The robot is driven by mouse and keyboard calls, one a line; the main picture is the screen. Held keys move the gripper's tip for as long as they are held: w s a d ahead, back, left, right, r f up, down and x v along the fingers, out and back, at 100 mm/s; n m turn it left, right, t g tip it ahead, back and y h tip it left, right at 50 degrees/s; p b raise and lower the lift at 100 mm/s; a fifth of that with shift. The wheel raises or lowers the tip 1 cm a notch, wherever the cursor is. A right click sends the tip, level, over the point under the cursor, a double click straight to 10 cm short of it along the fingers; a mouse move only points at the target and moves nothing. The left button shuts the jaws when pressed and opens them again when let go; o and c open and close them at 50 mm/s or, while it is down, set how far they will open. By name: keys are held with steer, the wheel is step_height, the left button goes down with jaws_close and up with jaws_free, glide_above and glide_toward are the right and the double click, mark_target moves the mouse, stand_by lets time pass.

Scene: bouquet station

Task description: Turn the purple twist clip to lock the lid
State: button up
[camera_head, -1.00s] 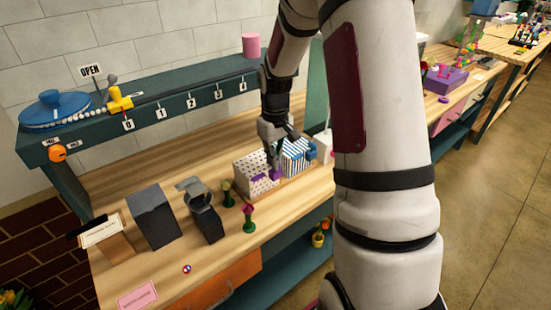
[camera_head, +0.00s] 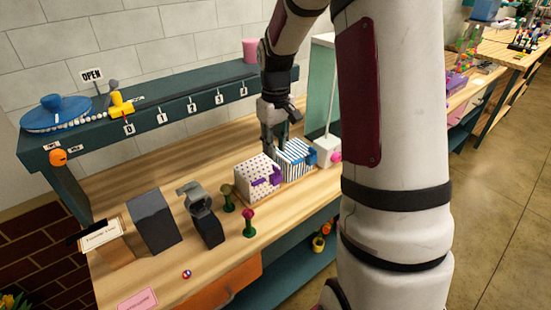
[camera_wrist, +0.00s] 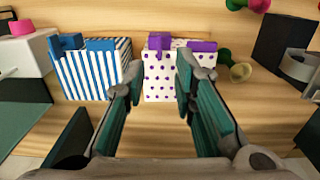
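The white box with purple dots (camera_head: 253,184) stands on the wooden bench, and also shows in the wrist view (camera_wrist: 166,87). Two purple parts sit on its edge: one near the striped box (camera_head: 276,174) (camera_wrist: 158,42), the other farther along (camera_head: 261,182) (camera_wrist: 202,46). I cannot tell whether the clip is locked. My gripper (camera_head: 275,147) (camera_wrist: 160,72) is open and empty, above and behind the dotted box at its striped-box side. The lid's seam is not clear.
A blue-striped box (camera_head: 296,160) with blue clips stands close beside the dotted box. A white box with a pink knob (camera_head: 328,152) is beyond it.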

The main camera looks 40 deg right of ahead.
mark_target(275, 167)
steer(key=shift+r, duration=2.8)
steer(key=s+a+r+t, duration=0.3)
steer(key=s+a+r, duration=0.6)
steer(key=a+r, duration=0.2)
steer(key=s+a+t, duration=0.2)
steer(key=s+a, duration=0.5)
steer(key=s, duration=0.5)
steer(key=shift+s+r+t, duration=0.2)
steer(key=shift+r+t, duration=0.1)
steer(key=shift+r, duration=0.15)
